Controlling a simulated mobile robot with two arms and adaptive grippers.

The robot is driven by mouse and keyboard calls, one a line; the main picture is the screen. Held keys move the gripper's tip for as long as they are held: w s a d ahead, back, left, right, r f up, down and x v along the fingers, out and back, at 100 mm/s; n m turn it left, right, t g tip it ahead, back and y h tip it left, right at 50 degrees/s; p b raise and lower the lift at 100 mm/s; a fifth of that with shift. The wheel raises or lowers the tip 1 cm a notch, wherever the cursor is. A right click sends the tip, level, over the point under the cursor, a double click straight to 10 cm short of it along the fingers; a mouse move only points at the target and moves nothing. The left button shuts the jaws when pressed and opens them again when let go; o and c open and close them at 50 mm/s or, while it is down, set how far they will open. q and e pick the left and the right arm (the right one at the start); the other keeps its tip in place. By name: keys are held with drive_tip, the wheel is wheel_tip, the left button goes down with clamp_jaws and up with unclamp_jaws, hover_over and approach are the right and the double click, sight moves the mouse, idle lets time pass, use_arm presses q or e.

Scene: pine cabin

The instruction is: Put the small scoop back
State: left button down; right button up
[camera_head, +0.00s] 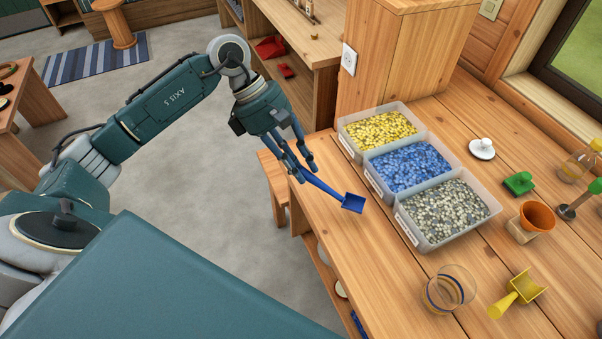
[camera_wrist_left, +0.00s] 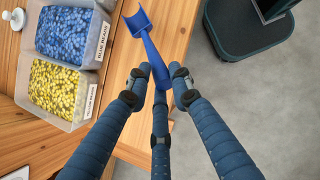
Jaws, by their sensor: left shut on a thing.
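A blue scoop (camera_head: 353,203) is held by its handle in my left gripper (camera_head: 304,172). Its head points right, over the front edge of the wooden bench. The left wrist view also shows the scoop (camera_wrist_left: 138,20), with its handle between the fingers of my left gripper (camera_wrist_left: 160,80). A larger yellow scoop (camera_head: 517,294) lies on the bench at the lower right. My right gripper is not in view.
Bins of yellow pieces (camera_head: 345,130), blue pieces (camera_head: 372,175) and grey pieces (camera_head: 411,230) stand right of the held scoop. A glass (camera_head: 449,290), an orange cup (camera_head: 537,217), a green item (camera_head: 519,184) and a white knobbed lid (camera_head: 482,149) stand on the bench. Bare wood lies along its front edge.

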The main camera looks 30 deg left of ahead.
use_arm(q)
drive_tip(key=shift+f, duration=0.7)
wheel_tip(320, 180, down, 3)
drive_tip(key=shift+r+p, duration=0.15)
drive_tip(key=shift+p, duration=0.25)
drive_tip(key=c, duration=1.5)
unclamp_jaws()
drive_tip(key=b+v, duration=0.3)
drive_tip(key=v, duration=0.9)
drive_tip(key=shift+a, duration=0.1)
